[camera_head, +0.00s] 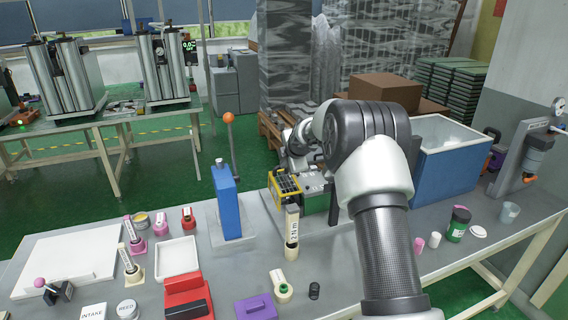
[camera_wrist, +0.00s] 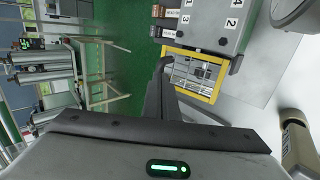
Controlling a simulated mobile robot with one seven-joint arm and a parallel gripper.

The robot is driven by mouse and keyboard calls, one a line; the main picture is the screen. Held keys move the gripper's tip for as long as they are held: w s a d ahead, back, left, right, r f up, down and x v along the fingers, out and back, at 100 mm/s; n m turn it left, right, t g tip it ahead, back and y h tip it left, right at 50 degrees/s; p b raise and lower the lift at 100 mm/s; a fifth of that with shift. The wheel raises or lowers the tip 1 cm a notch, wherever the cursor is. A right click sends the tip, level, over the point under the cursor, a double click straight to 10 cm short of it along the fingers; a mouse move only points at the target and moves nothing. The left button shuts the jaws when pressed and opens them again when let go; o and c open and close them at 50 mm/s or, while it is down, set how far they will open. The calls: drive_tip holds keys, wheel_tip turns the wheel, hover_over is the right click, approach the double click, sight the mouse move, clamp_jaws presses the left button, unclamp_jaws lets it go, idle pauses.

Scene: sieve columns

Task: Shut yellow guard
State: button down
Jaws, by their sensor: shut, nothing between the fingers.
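The yellow guard (camera_wrist: 214,96) is a rectangular yellow frame with a clear, gridded window. In the wrist view it sits at the lower side of a grey numbered box (camera_wrist: 205,30); its exact angle to the box is hard to tell. In the head view the guard (camera_head: 273,192) shows at the left of a green-and-grey unit (camera_head: 316,200), partly behind a labelled cream post. My gripper (camera_wrist: 164,66) is shut and empty, its dark fingertips beside the guard's left edge. I cannot tell whether they touch it. In the head view my arm hides much of this area.
A blue block with an orange-tipped lever (camera_head: 228,195) stands left of the guard. The cream post (camera_head: 292,235) stands close in front. A blue bin (camera_head: 445,165) is at right. Small jars, trays and labelled blocks cover the bench front.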

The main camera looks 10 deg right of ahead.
sight(282, 177)
drive_tip(key=shift+x, duration=0.9)
drive_tip(key=shift+w, duration=0.1)
drive_tip(key=shift+w+f+b, duration=0.45)
drive_tip(key=shift+f+b, duration=0.3)
drive_tip(key=shift+b, duration=0.5)
drive_tip(key=shift+w+a+f+b, duration=0.2)
drive_tip(key=shift+w+b, duration=0.2)
drive_tip(key=shift+b, duration=0.15)
drive_tip(key=shift+r, duration=0.1)
